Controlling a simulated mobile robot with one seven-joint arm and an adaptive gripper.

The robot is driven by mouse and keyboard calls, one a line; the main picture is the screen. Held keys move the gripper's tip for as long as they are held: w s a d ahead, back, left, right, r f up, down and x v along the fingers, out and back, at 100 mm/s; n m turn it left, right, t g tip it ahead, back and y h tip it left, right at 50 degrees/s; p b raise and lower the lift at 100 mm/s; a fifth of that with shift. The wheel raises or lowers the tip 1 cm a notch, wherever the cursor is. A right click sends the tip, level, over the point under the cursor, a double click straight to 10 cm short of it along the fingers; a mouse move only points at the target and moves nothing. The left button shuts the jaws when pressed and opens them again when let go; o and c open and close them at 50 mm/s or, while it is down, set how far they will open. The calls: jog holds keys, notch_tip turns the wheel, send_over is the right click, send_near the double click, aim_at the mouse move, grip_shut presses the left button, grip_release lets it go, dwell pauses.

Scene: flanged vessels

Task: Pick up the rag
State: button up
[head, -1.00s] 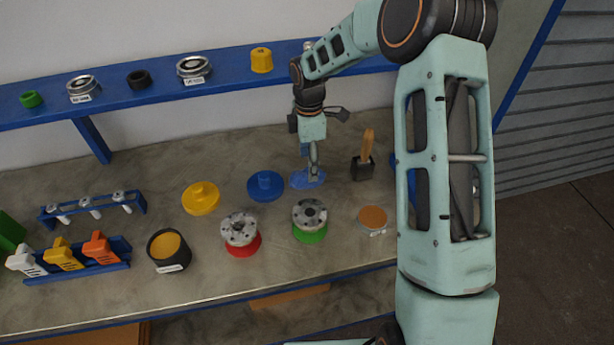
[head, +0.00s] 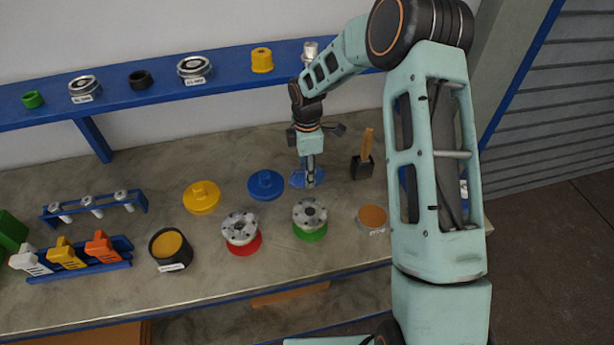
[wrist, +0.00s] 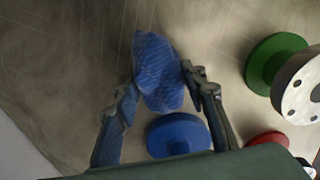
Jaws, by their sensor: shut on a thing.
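The rag (wrist: 158,70) is blue and patterned, and it shows between my fingertips in the wrist view. My gripper (wrist: 163,85) is shut on it, with a finger at each side. In the head view my gripper (head: 310,182) points down at the back of the bench, and the rag (head: 299,179) shows partly behind the fingers. I cannot tell whether the rag still touches the bench.
A blue flanged cap (head: 265,185) is just left of the rag, and a dark holder with a wooden-handled tool (head: 363,160) is to the right. A grey flange on a green base (head: 310,218) stands in front. A blue shelf (head: 220,80) runs behind.

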jog(key=shift+r, duration=0.45)
notch_tip(320, 180, up, 2)
jog(key=shift+r+b, duration=0.25)
jog(key=shift+b, duration=0.35)
jog(key=s+a+r+b, duration=0.2)
jog(key=s+a+r, duration=0.1)
jog(key=s+r, duration=0.6)
jog(key=shift+s+a+r, duration=0.3)
jog(key=shift+s+a, duration=0.1)
jog(key=shift+s, duration=1.85)
